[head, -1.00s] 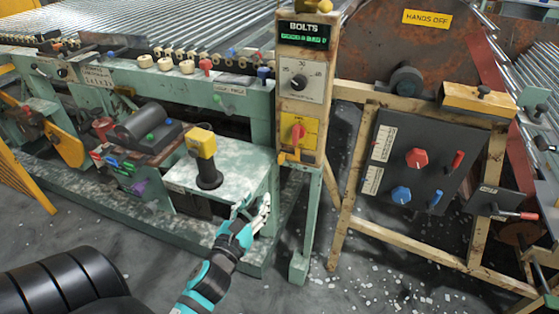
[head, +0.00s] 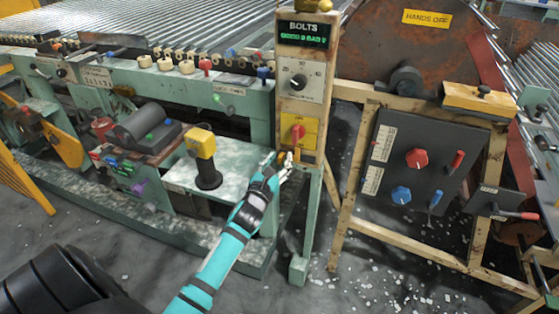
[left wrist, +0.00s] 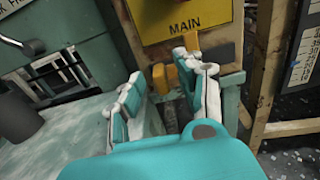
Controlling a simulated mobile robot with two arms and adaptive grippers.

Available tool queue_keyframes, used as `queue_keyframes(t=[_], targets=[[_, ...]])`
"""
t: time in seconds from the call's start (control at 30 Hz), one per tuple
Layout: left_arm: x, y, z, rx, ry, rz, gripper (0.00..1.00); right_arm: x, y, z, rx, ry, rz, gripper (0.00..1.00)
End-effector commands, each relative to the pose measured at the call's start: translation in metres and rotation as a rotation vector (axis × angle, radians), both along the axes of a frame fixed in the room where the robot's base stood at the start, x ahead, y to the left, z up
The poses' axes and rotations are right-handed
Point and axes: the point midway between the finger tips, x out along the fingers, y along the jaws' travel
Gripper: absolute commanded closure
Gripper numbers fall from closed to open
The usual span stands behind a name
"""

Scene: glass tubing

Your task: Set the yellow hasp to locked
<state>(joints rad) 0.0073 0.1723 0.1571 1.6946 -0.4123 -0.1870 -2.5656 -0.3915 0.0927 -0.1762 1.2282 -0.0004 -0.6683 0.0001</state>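The yellow hasp (left wrist: 160,79) is on the lower part of the wooden control post, under the yellow MAIN plate (left wrist: 180,20). In the left wrist view its yellow parts show between and beside my fingertips. My left gripper (head: 281,163) is at the hasp in the head view and covers most of it. In the left wrist view the gripper (left wrist: 166,78) has its fingers apart, one on each side of the yellow piece. I cannot tell whether a finger touches it. My right gripper is not in view.
A red switch (head: 297,133) sits on the plate above, with a dial (head: 299,82) higher up. A yellow-topped post (head: 203,143) stands on the green bench to the left. A dark panel (head: 420,165) with red and blue knobs is to the right.

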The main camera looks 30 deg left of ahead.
Motion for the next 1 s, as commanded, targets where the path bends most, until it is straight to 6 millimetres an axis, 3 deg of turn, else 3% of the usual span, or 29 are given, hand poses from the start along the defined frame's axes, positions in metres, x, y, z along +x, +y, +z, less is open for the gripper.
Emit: queue_keyframes(t=[0.37,0.67,1.0], targets=[[0.0075,0.0017,0.0004,0.001,0.000,-0.001,0.63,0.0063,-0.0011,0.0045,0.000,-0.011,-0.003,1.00],[0.0073,0.0017,0.0004,0.001,0.000,0.000,1.00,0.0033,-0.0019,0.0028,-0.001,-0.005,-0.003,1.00],[0.0072,0.0016,0.0003,0.001,0.000,0.000,1.00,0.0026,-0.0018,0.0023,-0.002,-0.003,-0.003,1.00]])
